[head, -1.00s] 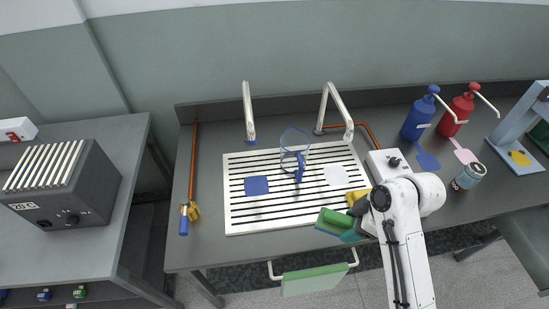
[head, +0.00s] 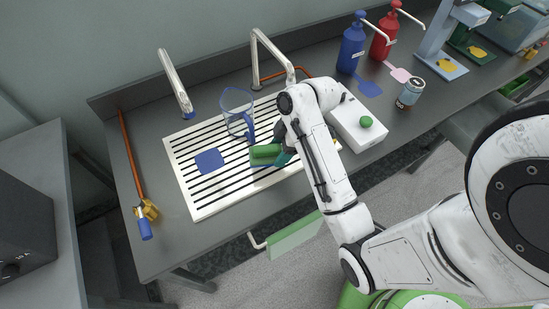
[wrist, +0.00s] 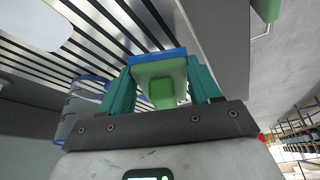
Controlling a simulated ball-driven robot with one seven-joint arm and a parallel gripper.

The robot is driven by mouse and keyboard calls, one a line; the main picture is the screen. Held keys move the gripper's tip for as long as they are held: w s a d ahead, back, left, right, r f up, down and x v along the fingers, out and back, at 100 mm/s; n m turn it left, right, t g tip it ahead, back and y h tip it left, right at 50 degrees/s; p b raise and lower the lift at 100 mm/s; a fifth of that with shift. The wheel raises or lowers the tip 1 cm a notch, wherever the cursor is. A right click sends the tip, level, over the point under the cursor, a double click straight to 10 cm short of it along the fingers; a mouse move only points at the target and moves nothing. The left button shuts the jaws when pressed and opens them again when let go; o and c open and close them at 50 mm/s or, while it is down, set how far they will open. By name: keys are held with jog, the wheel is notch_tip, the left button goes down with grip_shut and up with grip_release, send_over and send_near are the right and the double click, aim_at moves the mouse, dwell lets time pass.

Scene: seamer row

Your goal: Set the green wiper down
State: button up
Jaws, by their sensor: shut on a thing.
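The green wiper (head: 264,151) has a green body with a blue edge. My gripper (head: 281,158) is shut on it, just above the slatted white rack (head: 205,194) at the rack's right part. In the wrist view the green wiper (wrist: 162,78) sits between the two teal fingers of my gripper (wrist: 161,88), its blue edge pointing away from me. I cannot tell whether the wiper touches the slats. My arm hides part of the rack's right end.
A clear blue jug (head: 238,112) stands on the rack close behind the wiper. A blue square (head: 209,161) lies on the rack to the left. A white box with a green button (head: 366,122) is to the right.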

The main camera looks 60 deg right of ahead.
aim_at(275, 157)
jog(key=shift+w+d+f, duration=0.1)
jog(key=shift+w+f, duration=0.7)
jog(key=shift+f, duration=0.15)
jog(key=shift+f+p, duration=0.35)
jog(key=shift+f, duration=1.25)
jog(key=shift+f, duration=0.2)
jog(key=o, duration=1.5)
jog(key=shift+c, duration=0.2)
jog(key=shift+r, duration=0.1)
